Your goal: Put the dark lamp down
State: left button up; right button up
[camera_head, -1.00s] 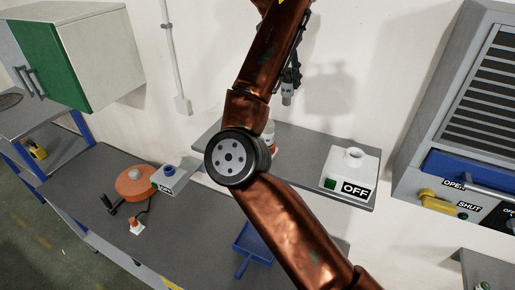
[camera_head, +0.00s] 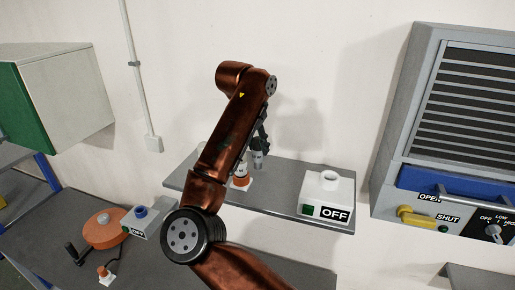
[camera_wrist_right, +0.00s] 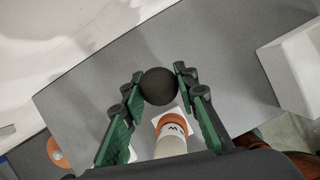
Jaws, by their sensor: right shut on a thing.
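My right gripper (camera_head: 259,155) points down over the grey wall shelf, its arm coming across the middle of the head view. In the right wrist view its two green-and-black fingers (camera_wrist_right: 158,92) are closed on the dark lamp (camera_wrist_right: 159,86), a round, nearly black ball. The lamp is hard to make out in the head view. An orange-and-white cone marked M (camera_wrist_right: 172,128) stands on the shelf close by; it also shows partly behind my arm in the head view (camera_head: 240,182). I cannot tell whether the lamp touches the shelf. My left gripper is out of view.
The grey shelf (camera_head: 285,212) carries a white box (camera_head: 327,194) labelled OFF, with a round socket on top, to the right. A lower bench holds an orange disc (camera_head: 104,230), a blue-topped OFF box (camera_head: 141,221) and a small cone (camera_head: 106,275). A louvred cabinet (camera_head: 403,150) is at right.

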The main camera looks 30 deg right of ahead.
jog(key=shift+f, duration=0.65)
jog(key=shift+f, duration=0.2)
jog(key=o, duration=1.2)
jog(key=shift+r, duration=0.1)
jog(key=shift+r, duration=0.25)
jog(key=b+v, duration=0.1)
jog(key=v, duration=1)
jog(key=shift+s+a+r, duration=0.15)
jog(key=shift+a+r, duration=0.1)
jog(key=shift+r, duration=0.1)
